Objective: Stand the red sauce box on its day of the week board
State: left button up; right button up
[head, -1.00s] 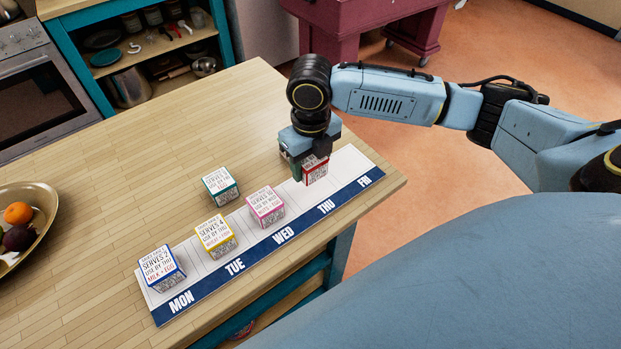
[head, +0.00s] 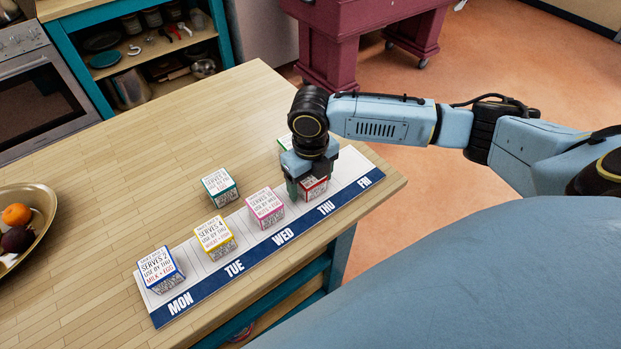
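The red sauce box (head: 314,188) has a white top and red edging. It is at the THU column of the day of the week board (head: 213,284), a white strip with a blue band reading MON to FRI. My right gripper (head: 308,182) points down over the box with its fingers around it, shut on it. The gripper hides part of the box, and I cannot tell whether its base touches the board. My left gripper is not in view.
A blue box (head: 161,269) is at MON, a yellow box (head: 215,237) at TUE and a pink box (head: 265,207) at WED. A teal box (head: 220,187) stands behind the board. Another box (head: 285,142) is partly hidden behind my gripper. FRI is clear. A fruit bowl (head: 45,238) is at left.

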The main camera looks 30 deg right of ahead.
jog(key=shift+r, duration=0.1)
notch_tip(320, 180, up, 12)
jog(key=shift+p, duration=0.35)
dwell(0.7)
